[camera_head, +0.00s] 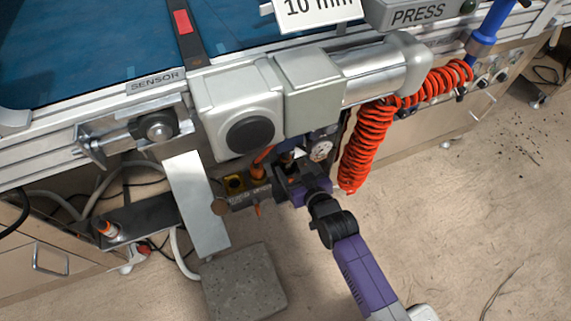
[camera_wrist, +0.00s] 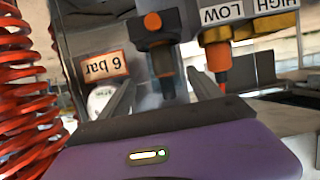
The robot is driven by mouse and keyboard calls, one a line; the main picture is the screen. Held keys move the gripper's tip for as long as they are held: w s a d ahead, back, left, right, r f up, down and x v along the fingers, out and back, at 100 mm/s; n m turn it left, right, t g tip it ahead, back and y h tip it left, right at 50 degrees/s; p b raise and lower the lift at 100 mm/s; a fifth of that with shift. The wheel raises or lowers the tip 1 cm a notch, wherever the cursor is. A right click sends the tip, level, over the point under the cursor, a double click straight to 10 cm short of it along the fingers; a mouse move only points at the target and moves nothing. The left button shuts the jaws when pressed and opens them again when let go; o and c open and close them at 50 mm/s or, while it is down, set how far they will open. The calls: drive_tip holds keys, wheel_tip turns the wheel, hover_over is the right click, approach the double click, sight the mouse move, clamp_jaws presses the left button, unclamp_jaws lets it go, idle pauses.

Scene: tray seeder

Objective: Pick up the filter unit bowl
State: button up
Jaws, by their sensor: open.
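My gripper (camera_head: 293,170) reaches under the press at the machine's front, beside the air fittings. In the wrist view my gripper (camera_wrist: 161,82) shows two grey fingers, apart. The bowl cannot be made out clearly in the head view, where my gripper and the fittings crowd together.
A red coiled hose (camera_head: 368,145) hangs close to the right of my gripper. A brass fitting with an orange tip (camera_wrist: 217,62) stands beside the bowl. A "6 bar" label (camera_wrist: 105,68) and gauge (camera_wrist: 100,99) are nearby.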

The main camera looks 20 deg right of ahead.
sight(289, 163)
drive_tip(key=b+x, duration=0.1)
drive_tip(key=x, duration=0.1)
drive_tip(key=b+x, duration=0.1)
drive_tip(key=x, duration=0.1)
drive_tip(key=b+x, duration=0.1)
drive_tip(key=x, duration=0.1)
drive_tip(key=shift+a, duration=0.4)
drive_tip(key=c, duration=1.4)
drive_tip(key=shift+r, duration=0.1)
drive_tip(key=shift+c, duration=0.4)
drive_tip(key=shift+r, duration=0.1)
